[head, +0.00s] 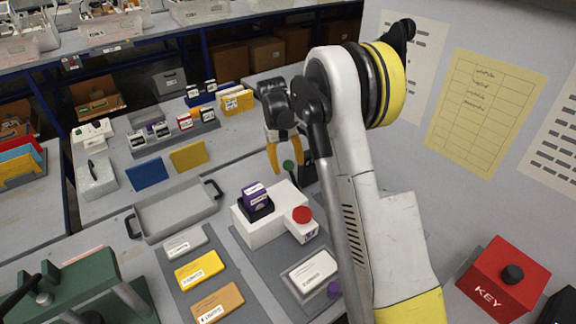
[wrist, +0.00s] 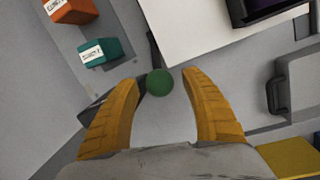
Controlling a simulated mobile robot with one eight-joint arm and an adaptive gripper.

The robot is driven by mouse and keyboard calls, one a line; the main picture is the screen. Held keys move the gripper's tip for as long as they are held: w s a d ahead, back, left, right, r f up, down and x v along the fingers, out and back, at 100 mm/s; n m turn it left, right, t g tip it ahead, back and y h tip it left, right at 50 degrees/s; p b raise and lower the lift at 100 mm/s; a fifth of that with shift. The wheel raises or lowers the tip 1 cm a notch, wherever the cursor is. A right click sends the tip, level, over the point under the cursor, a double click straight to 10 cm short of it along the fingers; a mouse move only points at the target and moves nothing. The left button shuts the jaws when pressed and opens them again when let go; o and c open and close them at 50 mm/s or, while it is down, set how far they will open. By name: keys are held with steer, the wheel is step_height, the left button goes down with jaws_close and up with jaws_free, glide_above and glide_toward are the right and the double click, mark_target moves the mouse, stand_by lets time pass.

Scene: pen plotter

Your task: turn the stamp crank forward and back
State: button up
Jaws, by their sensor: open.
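The stamp crank shows a round green knob (head: 289,165) on a dark arm behind the white stamp machine (head: 262,226). The knob also shows in the wrist view (wrist: 159,82). My gripper (head: 284,160) has its yellow fingers spread, pointing down at the knob. In the wrist view, the knob appears between the two fingertips (wrist: 161,80), with gaps on both sides. I see no contact, and cannot tell how deep the knob sits between the fingers. Most of the crank arm is hidden by my arm and gripper.
The stamp machine carries a purple block (head: 254,194) in a dark holder and a red button (head: 302,214). A grey tray (head: 176,211) stands to its left. A red KEY box (head: 503,279) is at the right. Small teal (wrist: 100,52) and orange (wrist: 70,9) blocks lie near the gripper.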

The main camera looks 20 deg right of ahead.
step_height(320, 180, up, 11)
steer(key=w+a, duration=0.1)
steer(key=shift+a, duration=0.25)
steer(key=shift+r, duration=0.1)
steer(key=s+a+r+t, duration=0.2)
steer(key=s+a+r, duration=0.1)
steer(key=s+r, duration=0.3)
steer(key=s+a+r+t, duration=0.2)
steer(key=s+a+r, duration=0.1)
steer(key=s, duration=0.6)
steer(key=s+a+f+t, duration=0.2)
steer(key=s, duration=0.5)
steer(key=s+a+f+t+y, duration=0.1)
steer(key=s+a+f+t, duration=0.1)
steer(key=s, duration=0.6)
steer(key=shift+a+f+n+t+y, duration=0.2)
steer(key=shift+f+n+t+y, duration=0.1)
steer(key=shift+f, duration=0.05)
